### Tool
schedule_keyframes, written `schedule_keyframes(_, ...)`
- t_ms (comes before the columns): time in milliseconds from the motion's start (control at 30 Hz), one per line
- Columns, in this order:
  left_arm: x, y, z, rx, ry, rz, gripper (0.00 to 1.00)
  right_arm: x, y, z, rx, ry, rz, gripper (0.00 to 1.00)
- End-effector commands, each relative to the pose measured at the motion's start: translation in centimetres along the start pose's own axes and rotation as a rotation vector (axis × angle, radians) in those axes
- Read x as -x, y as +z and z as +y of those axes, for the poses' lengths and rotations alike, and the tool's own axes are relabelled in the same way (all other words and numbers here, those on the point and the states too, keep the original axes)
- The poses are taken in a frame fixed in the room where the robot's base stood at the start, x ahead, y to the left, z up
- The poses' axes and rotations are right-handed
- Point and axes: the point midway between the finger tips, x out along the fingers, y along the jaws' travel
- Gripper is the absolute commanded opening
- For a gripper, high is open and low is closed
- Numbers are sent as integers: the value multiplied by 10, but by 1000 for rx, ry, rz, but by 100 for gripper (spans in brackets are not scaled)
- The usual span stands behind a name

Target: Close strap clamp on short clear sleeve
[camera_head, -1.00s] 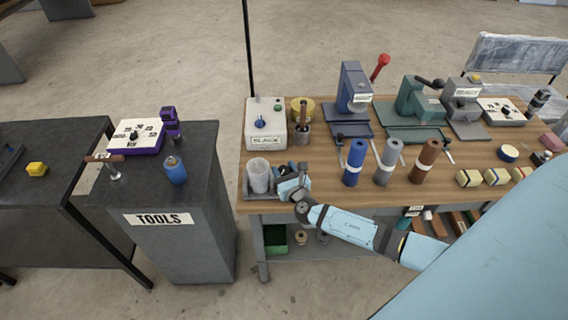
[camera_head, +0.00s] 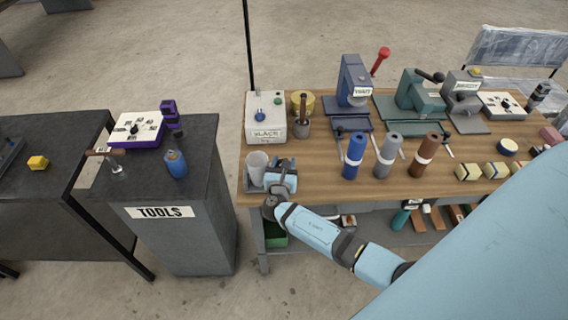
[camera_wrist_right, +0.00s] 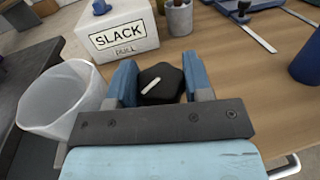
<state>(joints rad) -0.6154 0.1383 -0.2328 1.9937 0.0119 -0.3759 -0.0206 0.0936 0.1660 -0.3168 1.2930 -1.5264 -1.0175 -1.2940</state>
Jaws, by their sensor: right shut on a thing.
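The short clear sleeve (camera_head: 256,169) is a translucent, cup-like tube standing upright at the left front corner of the wooden bench. It also shows at the left in the right wrist view (camera_wrist_right: 62,103). My right gripper (camera_head: 284,172) is just right of the sleeve, low over the grey tray area. In the right wrist view my right gripper (camera_wrist_right: 160,80) is shut on a black faceted knob (camera_wrist_right: 161,84) with a white line on top. The sleeve stands outside the fingers. The strap of the clamp and whatever lies under the knob are hidden. My left gripper is not in view.
A white box marked SLACK (camera_head: 266,118) stands behind the sleeve, with a cup (camera_head: 301,127) holding a brown-handled tool beside it. Blue, grey and brown cylinders (camera_head: 387,155) stand to the right. A dark TOOLS cabinet (camera_head: 165,225) stands left, across a gap.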

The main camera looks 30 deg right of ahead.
Motion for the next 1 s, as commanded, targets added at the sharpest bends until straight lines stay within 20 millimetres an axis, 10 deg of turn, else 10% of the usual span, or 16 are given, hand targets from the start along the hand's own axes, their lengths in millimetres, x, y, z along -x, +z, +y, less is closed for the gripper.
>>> schedule_keyframes(367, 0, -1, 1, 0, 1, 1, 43, -1, 1, 0, 0, -3, -2, 22)
schedule_keyframes(400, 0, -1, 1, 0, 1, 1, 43, -1, 1, 0, 0, -3, -2, 55)
schedule_keyframes(467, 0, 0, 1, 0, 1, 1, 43, -1, 1, 0, 0, -3, -2, 69)
schedule_keyframes(1000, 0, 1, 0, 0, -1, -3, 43, 0, 1, -1, 1, 18, -2, 70)
